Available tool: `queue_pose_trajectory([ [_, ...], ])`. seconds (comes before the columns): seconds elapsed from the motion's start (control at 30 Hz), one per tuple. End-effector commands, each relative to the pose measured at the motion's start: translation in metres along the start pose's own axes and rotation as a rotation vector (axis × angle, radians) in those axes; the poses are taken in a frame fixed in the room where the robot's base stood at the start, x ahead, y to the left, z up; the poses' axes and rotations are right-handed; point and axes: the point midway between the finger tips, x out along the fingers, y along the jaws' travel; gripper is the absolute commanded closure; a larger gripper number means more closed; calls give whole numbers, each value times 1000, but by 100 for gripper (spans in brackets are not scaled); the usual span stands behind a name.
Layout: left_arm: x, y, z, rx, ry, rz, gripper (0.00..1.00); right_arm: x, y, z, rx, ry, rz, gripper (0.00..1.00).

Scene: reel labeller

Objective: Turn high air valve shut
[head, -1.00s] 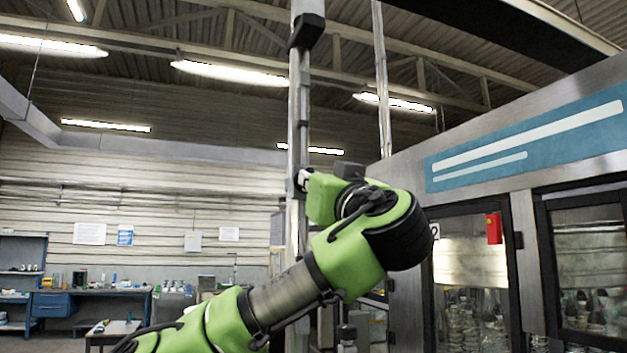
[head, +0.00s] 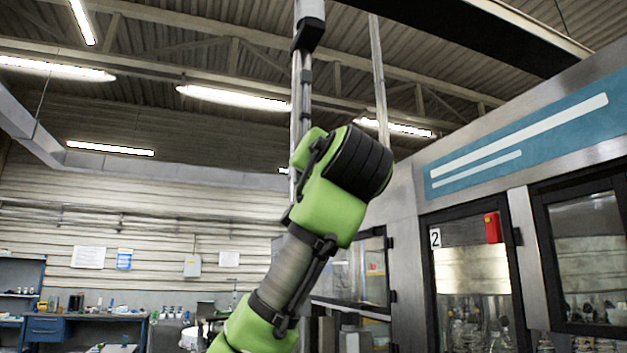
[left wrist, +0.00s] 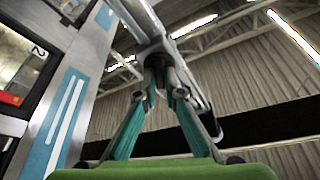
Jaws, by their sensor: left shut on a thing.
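The handle's exact angle cannot be told. My right gripper is in neither view.
A machine cabinet with a blue panel (head: 520,150) and glazed doors (head: 470,280) stands close on the right. A blue workbench (head: 85,318) stands far back left. The air left of my arm is clear.

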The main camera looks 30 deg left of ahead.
Motion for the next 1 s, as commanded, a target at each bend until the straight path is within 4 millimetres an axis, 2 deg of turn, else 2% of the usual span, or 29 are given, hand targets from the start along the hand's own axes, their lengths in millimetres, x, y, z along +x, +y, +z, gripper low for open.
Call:
queue_pose_trajectory([
  [0.37,0,-2,-2,331,0,141,100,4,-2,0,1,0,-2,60],
  [1.0,1,-4,-5,858,-1,358,100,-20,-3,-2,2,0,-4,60],
])
